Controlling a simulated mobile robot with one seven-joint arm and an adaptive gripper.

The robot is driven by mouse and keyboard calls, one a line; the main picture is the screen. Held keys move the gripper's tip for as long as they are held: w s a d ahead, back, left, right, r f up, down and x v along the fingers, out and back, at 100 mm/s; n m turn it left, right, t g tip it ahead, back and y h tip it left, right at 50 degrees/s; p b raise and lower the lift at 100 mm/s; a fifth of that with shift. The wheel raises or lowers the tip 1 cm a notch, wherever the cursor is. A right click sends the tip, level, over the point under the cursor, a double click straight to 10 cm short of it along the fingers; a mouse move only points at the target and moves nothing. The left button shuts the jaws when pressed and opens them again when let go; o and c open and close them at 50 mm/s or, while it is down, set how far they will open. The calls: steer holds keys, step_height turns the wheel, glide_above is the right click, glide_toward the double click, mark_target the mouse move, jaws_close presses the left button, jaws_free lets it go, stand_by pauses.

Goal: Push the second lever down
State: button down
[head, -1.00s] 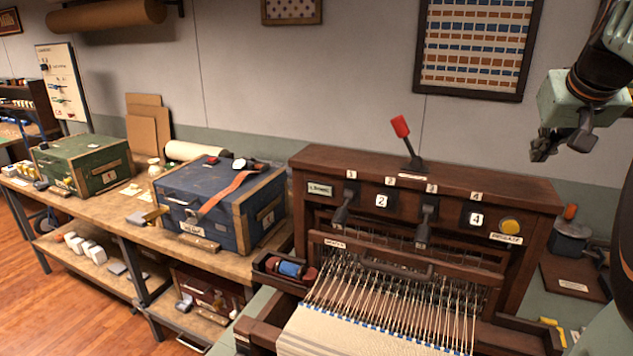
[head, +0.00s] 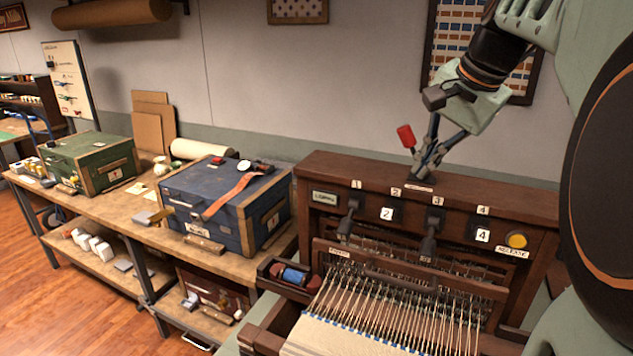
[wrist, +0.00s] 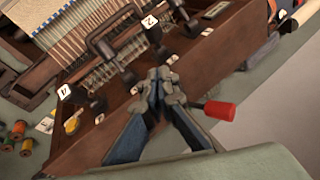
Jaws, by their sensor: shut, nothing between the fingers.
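The dark wooden loom (head: 330,168) has labels 1 to 4 along its front. Black levers hang down under label 1 (head: 347,217) and label 3 (head: 431,236). White number plates show under label 2 (head: 387,214) and label 4 (head: 483,235). A red-handled lever (head: 405,136) stands tilted on the loom's top, near labels 2 and 3. My gripper (head: 421,172) is shut and empty, fingers pointing down just right of that lever. In the wrist view, my gripper (wrist: 160,76) is beside the red handle (wrist: 220,110); I cannot tell whether they touch.
A yellow button (head: 516,241) sits at the panel's right end. A spool tray (head: 290,275) is at the loom's left. A blue case (head: 205,200) and a green case (head: 80,157) stand on the left bench. Threads fill the loom's front.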

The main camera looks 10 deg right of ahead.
mark_target(390, 213)
step_height(390, 213, down, 7)
steer(key=w+a, duration=0.1)
steer(key=a, duration=0.1)
steer(key=shift+w+a, duration=0.2)
steer(key=shift+a, duration=0.2)
steer(key=shift+w+a+f+b, duration=0.1)
steer(key=shift+f+b, duration=0.05)
steer(key=shift+b, duration=0.15)
